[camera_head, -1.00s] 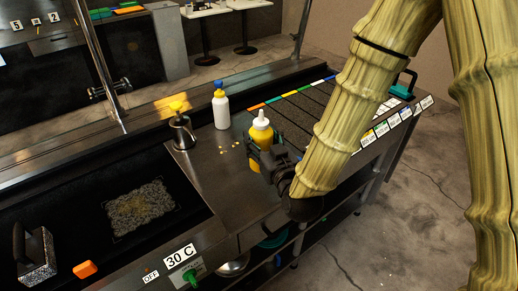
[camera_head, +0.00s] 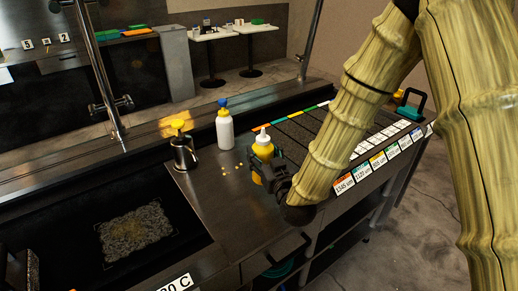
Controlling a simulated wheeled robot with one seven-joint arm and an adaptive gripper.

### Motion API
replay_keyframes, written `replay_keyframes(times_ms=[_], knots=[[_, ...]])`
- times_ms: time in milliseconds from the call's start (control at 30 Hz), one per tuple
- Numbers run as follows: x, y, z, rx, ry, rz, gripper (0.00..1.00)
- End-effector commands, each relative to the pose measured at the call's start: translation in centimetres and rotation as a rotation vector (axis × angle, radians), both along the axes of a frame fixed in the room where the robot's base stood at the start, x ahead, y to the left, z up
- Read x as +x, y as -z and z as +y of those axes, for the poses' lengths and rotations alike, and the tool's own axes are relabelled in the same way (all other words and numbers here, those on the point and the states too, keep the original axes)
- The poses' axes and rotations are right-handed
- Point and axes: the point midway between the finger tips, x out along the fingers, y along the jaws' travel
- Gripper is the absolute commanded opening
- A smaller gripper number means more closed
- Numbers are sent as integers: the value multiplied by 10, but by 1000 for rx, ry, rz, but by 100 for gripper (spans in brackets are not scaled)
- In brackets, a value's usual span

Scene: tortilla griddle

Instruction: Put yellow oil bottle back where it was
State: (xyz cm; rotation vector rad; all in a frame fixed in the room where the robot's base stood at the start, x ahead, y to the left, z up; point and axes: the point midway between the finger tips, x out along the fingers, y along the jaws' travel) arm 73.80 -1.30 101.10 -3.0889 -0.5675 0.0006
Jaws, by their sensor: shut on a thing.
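The yellow oil bottle (camera_head: 262,138), with a white nozzle cap, is upright over the steel counter, near the front end of the colour-edged strips. My gripper (camera_head: 261,160) is shut on its body from the front right, and its dark fingers hide part of the bottle. I cannot tell whether the bottle's base touches the counter. Several small yellow spots (camera_head: 231,168) lie on the steel to the left of it.
A white bottle with a blue cap (camera_head: 225,130) stands to the left, and a steel can with a yellow top (camera_head: 184,150) farther left. The dark griddle (camera_head: 75,215) fills the left. Label tags (camera_head: 375,163) line the right front edge. Bare steel (camera_head: 228,200) lies in front.

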Motion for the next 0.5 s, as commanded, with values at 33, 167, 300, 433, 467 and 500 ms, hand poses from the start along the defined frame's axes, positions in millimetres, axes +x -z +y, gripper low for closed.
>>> replay_keyframes(times_ms=[33, 167, 300, 433, 467, 500], knots=[[11, -2, 2, 0, 0, -1, 0], [37, 1, 6, -1, -1, -1, 0], [63, 4, 10, -1, -3, -1, 0], [78, 6, 13, 0, -4, 0, 0], [80, 6, 13, 0, -4, -1, 0], [82, 7, 13, 0, -4, -1, 0]])
